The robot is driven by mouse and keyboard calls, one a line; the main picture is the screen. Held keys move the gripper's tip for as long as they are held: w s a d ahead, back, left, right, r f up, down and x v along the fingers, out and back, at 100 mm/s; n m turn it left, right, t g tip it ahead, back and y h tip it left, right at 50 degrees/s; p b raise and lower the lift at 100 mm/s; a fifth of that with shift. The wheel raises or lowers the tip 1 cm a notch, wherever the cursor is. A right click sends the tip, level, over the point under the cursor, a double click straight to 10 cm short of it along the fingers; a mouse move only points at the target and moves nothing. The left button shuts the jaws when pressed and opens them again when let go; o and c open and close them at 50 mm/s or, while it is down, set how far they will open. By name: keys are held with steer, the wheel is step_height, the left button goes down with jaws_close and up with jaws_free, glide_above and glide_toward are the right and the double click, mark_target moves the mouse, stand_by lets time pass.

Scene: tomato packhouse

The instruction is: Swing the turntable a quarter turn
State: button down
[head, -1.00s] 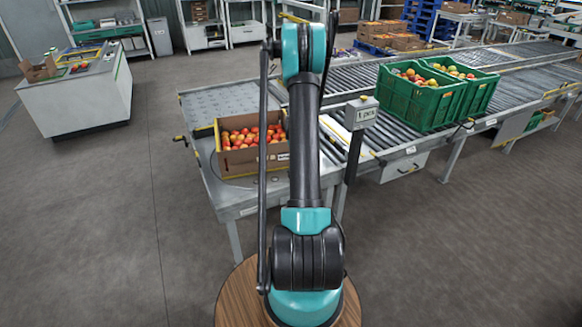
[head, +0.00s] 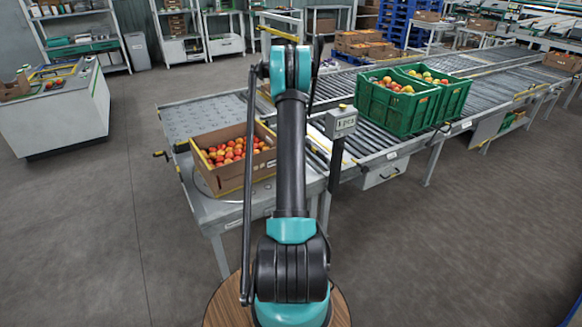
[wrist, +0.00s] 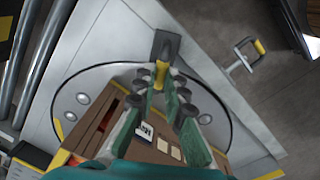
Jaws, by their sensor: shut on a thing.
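The turntable (head: 232,199) is a round grey plate set in the near end of the metal table. An open cardboard box (head: 235,180) of red and orange tomatoes stands on it, set at an angle to the table edges. In the wrist view the turntable (wrist: 98,84) shows a dark circular rim, with the box (wrist: 150,153) partly hidden behind my gripper. A dark handle (wrist: 167,42) with a yellowish end stands at the rim. My gripper (wrist: 162,70) is shut on this handle. In the head view my arm hides the gripper and handle.
Two green crates (head: 400,102) of fruit stand on the roller conveyor to the right. A label post (head: 341,123) rises right of my arm. A yellow-gripped crank (wrist: 254,50) sticks out from the table edge.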

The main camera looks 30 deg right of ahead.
steer(key=shift+w+d, duration=0.2)
steer(key=shift+d, duration=0.05)
steer(key=c, duration=1.6)
jaws_free()
step_height(320, 180, up, 12)
steer(key=shift+s+a, duration=0.25)
steer(key=shift+a, duration=0.1)
